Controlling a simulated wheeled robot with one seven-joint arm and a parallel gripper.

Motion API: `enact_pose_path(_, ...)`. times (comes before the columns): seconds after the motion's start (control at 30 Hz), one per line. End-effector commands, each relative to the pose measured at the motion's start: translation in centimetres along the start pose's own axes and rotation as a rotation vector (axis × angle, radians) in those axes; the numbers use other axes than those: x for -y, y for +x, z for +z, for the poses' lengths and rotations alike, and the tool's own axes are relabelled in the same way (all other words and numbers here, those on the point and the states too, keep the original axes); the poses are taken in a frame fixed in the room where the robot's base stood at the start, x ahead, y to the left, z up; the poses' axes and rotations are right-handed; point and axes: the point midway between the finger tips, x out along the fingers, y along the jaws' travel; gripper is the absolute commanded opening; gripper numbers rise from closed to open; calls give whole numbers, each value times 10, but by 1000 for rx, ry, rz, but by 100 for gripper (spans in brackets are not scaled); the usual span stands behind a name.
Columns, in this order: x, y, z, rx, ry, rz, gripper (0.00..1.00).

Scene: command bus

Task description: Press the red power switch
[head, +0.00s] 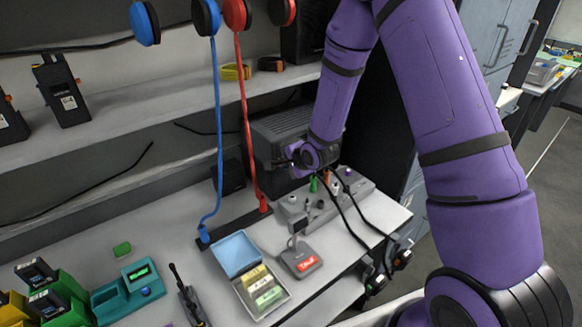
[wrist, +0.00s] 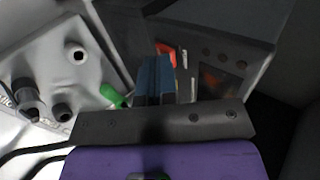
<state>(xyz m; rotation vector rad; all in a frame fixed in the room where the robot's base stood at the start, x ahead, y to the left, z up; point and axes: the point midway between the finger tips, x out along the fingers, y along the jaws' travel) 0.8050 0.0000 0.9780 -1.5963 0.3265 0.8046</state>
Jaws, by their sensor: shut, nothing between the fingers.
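The red power switch (wrist: 167,52) shows in the wrist view on the dark front panel of a grey unit, partly hidden behind my fingertips. My gripper (wrist: 155,75) is shut and empty, its blue fingertips pointing at the panel just in front of the switch. I cannot tell whether they touch it. In the head view the grey unit (head: 283,128) stands on the bench at the back. My purple wrist is against its front right area in that picture and hides the switch and fingertips there.
A grey control panel (head: 322,205) with knobs and a green lever (wrist: 112,96) lies below my wrist. Black cables hang by the bench's right edge. Blue (head: 218,130) and red (head: 246,120) cords hang left of the unit. An open box (head: 272,305) and microphone stand (head: 301,256) are nearer.

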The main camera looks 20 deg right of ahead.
Motion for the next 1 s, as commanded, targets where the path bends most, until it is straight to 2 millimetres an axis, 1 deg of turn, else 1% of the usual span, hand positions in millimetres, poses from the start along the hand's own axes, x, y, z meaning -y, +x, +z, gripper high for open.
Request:
enact_pose_path(0.27, 0, 0, 0, -1, 0, 3, 0)
enact_pose_path(0.43, 5, 3, -1, -3, 2, 48, 0)
enact_pose_path(0.67, 4, 3, 0, -2, 1, 54, 0)
enact_pose_path(1.0, 12, -4, -1, -2, 1, 53, 0)
